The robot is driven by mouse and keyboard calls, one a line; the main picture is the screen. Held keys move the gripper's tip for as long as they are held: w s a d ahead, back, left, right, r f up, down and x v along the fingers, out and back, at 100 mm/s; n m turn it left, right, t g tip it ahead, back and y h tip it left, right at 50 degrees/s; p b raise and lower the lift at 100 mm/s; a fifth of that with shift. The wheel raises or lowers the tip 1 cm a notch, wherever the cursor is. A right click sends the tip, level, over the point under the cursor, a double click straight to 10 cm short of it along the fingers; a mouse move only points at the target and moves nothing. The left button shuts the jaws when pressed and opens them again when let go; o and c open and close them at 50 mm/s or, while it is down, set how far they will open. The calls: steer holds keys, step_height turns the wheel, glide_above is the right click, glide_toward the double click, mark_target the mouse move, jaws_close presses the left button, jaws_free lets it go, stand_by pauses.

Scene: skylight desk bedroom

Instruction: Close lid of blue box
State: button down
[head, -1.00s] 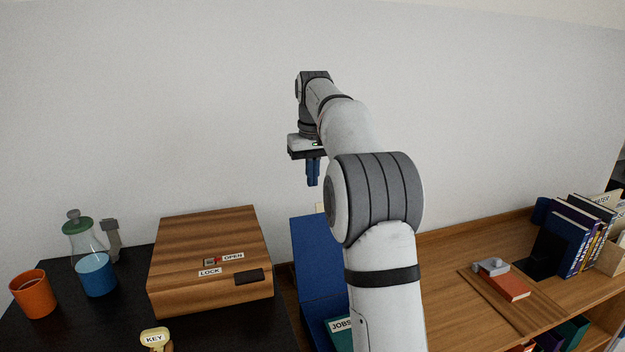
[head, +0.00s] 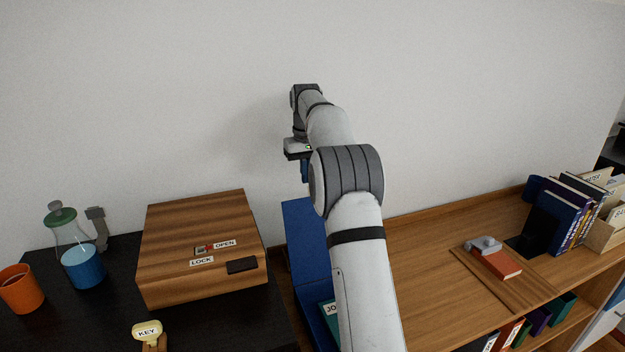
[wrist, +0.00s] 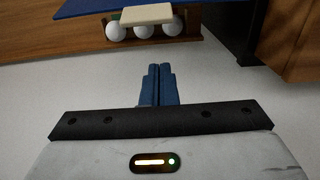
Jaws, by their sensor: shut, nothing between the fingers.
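The blue box has its flat blue lid (head: 305,240) standing raised between the dark desk and the wooden shelf. A teal item with a partly hidden "JO…" label (head: 330,310) shows at its base, and my arm covers part of the box. My gripper (head: 305,180), blue-fingered and shut, points down just above the lid's top edge in the head view, with nothing in it.
A wooden case (head: 200,250) with OPEN and LOCK labels stands left on the dark desk. A KEY tag (head: 147,330), orange mug (head: 20,288) and flask (head: 80,262) are near it. Books (head: 565,215) stand right. White balls (wrist: 116,32) show under the lid edge.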

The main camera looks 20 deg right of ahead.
steer(key=s, duration=0.3)
steer(key=shift+s+r, duration=0.3)
steer(key=shift+s, duration=0.05)
steer(key=shift+s, duration=0.1)
